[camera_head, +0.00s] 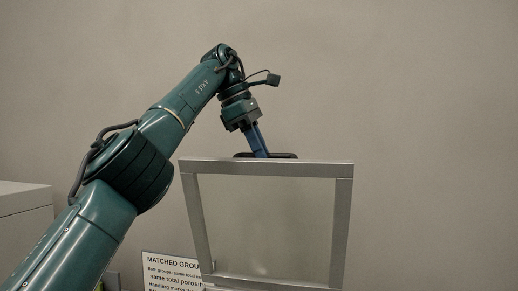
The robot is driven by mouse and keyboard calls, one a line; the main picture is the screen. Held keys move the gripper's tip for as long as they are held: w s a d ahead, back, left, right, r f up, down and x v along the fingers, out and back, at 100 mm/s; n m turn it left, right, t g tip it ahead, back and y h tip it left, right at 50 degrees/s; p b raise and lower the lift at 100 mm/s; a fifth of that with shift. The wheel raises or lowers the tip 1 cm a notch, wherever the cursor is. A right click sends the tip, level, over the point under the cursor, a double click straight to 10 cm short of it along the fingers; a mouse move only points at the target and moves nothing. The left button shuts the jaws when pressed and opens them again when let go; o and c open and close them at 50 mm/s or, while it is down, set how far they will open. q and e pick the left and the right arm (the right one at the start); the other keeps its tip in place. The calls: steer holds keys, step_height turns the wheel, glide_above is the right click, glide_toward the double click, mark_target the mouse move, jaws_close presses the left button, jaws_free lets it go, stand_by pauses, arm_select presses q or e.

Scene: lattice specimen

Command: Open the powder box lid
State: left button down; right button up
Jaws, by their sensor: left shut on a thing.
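The powder box lid (343,215) is a grey-framed, see-through panel standing raised, close to upright, in the middle of the view. A dark handle (285,155) shows at its top edge, partly behind the frame. My left gripper (260,154) comes down from above with blue fingers and is shut on this handle. The fingertips are partly hidden by the handle and the frame. The body of the powder box is not in view below the lid. My right gripper is not in view.
A printed sign (172,272), headed "MATCHED GROU…", stands behind the lid at the lower left, partly covered by it. A pale grey cabinet or box (25,205) is at the far left. A plain wall fills the back, and the right side is clear.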

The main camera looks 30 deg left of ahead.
arm_select(q)
steer(key=shift+w+a+f, duration=0.2)
steer(key=shift+w+f, duration=0.2)
steer(key=shift+f, duration=0.1)
steer(key=c, duration=1.7)
jaws_free()
steer(key=shift+w, duration=0.15)
steer(key=shift+o, duration=0.6)
steer(key=shift+w+a+f, duration=0.1)
steer(key=shift+w+f, duration=0.05)
steer(key=shift+w, duration=0.1)
steer(key=shift+o, duration=0.9)
steer(key=shift+s+r, duration=0.2)
steer(key=shift+r, duration=0.05)
